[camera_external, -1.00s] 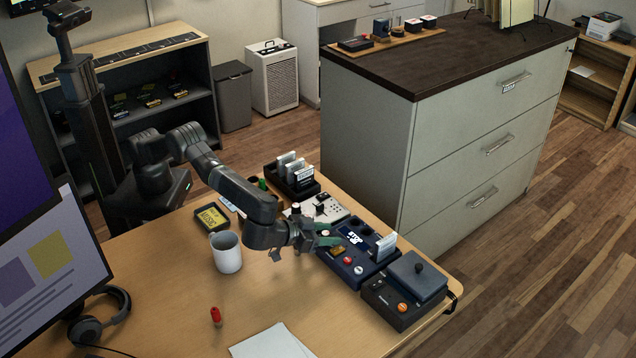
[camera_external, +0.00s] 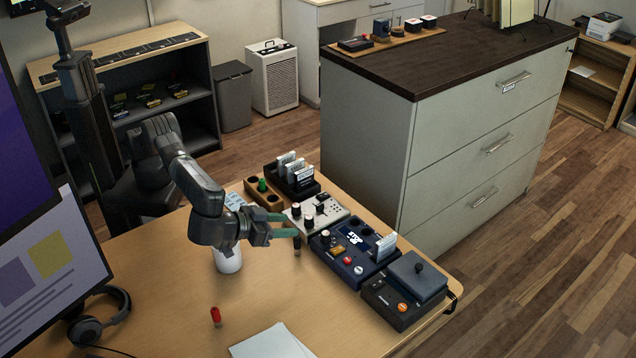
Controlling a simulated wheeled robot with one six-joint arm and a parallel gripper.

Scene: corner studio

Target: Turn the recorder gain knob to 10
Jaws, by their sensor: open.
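A dark blue device (camera_external: 358,262) with a lit display (camera_external: 353,237) stands at the table's right side; it looks like the recorder. A black knob (camera_external: 326,239) with a pale top is on its left part. The display figures and knob markings are too small to read surely. A white panel (camera_external: 330,219) with several black knobs sits just behind it; I cannot read which knob is labelled gain. My gripper (camera_external: 291,224) is open and empty, above the table left of the blue device, apart from its knob. Its green fingers point right.
A small dark cylinder (camera_external: 297,244) stands below my fingertips. A white mug (camera_external: 229,262) is partly hidden under my arm. A dark box with a lid (camera_external: 408,290) is to the right. A red piece (camera_external: 216,316) and paper (camera_external: 270,342) lie in front.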

